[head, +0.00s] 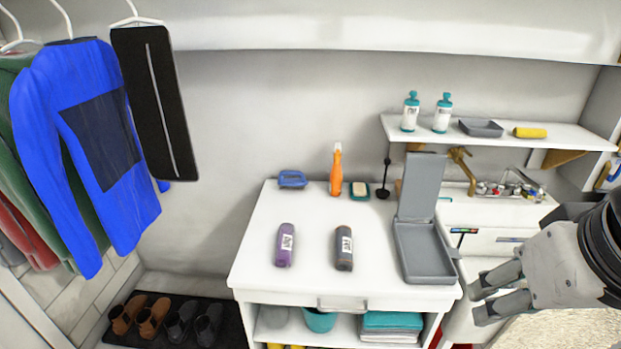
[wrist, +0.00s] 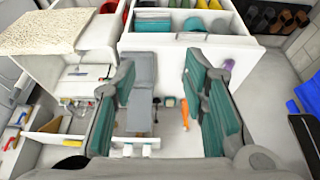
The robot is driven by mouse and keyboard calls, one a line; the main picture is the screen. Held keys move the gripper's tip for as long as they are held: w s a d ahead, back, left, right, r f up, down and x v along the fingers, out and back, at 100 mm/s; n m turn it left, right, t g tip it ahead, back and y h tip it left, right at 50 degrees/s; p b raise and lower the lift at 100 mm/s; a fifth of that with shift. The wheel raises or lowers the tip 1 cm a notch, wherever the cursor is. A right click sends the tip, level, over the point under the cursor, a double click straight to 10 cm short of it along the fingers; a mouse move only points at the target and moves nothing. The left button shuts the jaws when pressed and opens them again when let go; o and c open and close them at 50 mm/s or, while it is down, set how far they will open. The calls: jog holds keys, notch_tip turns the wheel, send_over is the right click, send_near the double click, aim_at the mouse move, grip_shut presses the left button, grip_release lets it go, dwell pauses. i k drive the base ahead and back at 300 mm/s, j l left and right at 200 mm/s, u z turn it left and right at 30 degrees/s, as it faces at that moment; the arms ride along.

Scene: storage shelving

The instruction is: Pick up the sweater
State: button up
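A blue sweater (head: 85,135) with a dark square panel hangs from a white hanger at the upper left of the head view. A blue patch at the right edge of the wrist view (wrist: 306,125) looks like part of it. My gripper (head: 478,301) is at the lower right of the head view, far from the sweater, with the white cabinet between them. In the wrist view its two fingers (wrist: 160,72) stand wide apart with nothing held between them.
The white cabinet (head: 310,255) holds bottles, an orange spray bottle (head: 336,170) and a grey open case (head: 424,250). Shoes (head: 165,318) stand on a dark mat below.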

aim_at(285, 251)
jog(key=i+u, duration=0.35)
jog(key=i, duration=0.6)
